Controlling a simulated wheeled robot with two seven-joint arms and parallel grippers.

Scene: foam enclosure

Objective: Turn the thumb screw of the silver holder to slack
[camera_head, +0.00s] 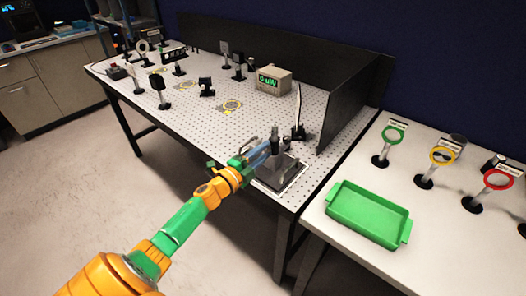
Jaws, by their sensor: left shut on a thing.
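The silver holder (290,162) stands near the front right corner of the perforated optical table (217,130). It is a grey upright post on a dark-edged square base. My left gripper (262,153) reaches in from the lower left and is shut at the holder's upper part, on what looks like its thumb screw. The gripper covers the thumb screw, so I cannot see the screw itself. My right gripper is not in view.
A display box (272,80) and several small posts stand farther back on the table. A black panel (352,100) walls off the right side. A green tray (368,213) and ringed stands, green (393,133), yellow (443,155) and red (497,179), are on the right table.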

